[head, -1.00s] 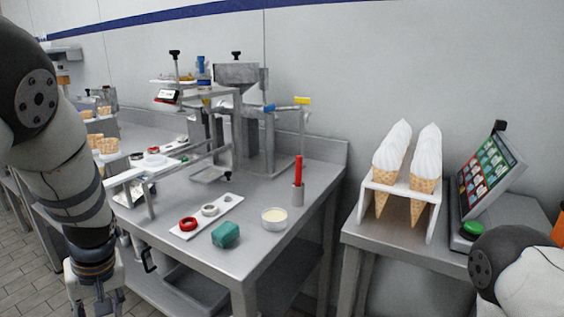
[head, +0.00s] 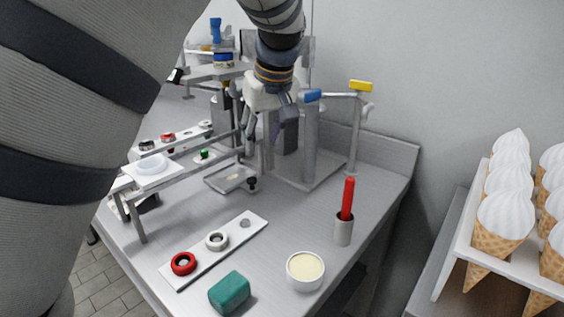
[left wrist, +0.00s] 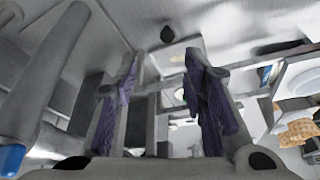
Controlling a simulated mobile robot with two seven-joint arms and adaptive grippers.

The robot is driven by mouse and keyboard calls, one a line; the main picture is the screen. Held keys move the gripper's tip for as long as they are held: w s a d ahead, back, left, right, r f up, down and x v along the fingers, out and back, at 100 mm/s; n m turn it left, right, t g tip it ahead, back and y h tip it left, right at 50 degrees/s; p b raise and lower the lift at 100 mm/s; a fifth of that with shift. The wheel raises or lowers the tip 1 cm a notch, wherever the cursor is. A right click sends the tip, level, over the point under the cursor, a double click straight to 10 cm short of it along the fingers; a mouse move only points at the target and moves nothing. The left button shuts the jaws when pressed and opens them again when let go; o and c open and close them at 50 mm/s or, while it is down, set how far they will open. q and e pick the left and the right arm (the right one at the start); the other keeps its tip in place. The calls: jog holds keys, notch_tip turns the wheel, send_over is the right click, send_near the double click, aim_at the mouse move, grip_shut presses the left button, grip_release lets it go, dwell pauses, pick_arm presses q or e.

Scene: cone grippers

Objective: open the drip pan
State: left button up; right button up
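The drip pan (head: 222,180) is a shallow grey metal tray on the table at the foot of the machine, with a black knob (head: 252,184) at its front. My left gripper (head: 268,146) points down above and behind the knob, apart from it. In the left wrist view, the two purple-padded fingers (left wrist: 163,75) stand wide apart with nothing between them. A dark round knob (left wrist: 167,34) shows beyond the fingertips there. My right gripper is out of view.
A grey post with a blue handle (head: 312,96) stands close beside my left gripper. A white strip (head: 200,263) with rings, a teal block (head: 229,292), a cream-filled bowl (head: 305,270) and a cup (head: 343,229) with a red stick occupy the table front.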

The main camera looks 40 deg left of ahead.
aim_at(252, 179)
pick_arm(q)
jog(key=x, duration=0.3)
jog(key=s+x, duration=0.1)
jog(key=x, duration=0.7)
jog(key=shift+s+a+f+b, duration=0.15)
jog(key=shift+a+f+b, duration=0.1)
jog(key=shift+f+b, duration=0.05)
grip_shut()
